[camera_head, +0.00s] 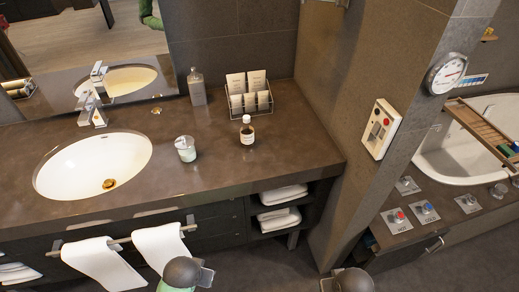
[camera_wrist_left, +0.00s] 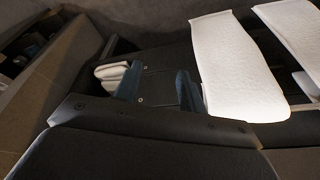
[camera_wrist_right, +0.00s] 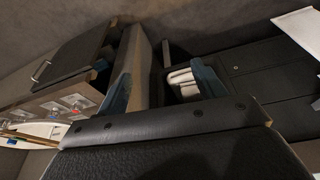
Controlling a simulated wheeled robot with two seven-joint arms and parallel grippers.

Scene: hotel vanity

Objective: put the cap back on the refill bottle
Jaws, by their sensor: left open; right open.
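A small dark amber bottle (camera_head: 247,134) with a pale label stands upright on the vanity counter, in front of the wire rack. A taller grey bottle (camera_head: 196,90) stands at the back by the mirror. I cannot make out a separate loose cap. My left gripper (camera_wrist_left: 158,88) is open and empty, with towels and the vanity front beyond its fingers. My right gripper (camera_wrist_right: 163,86) is open and empty, with the vanity's shelf beyond it. Both are away from the bottles.
A cup (camera_head: 186,150) with pale green contents stands left of the amber bottle. A wire rack (camera_head: 262,112) of packets is behind it. The sink (camera_head: 75,172) is at left, a wall (camera_head: 375,70) at right. White towels (camera_head: 160,245) hang in front. The counter's front right is clear.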

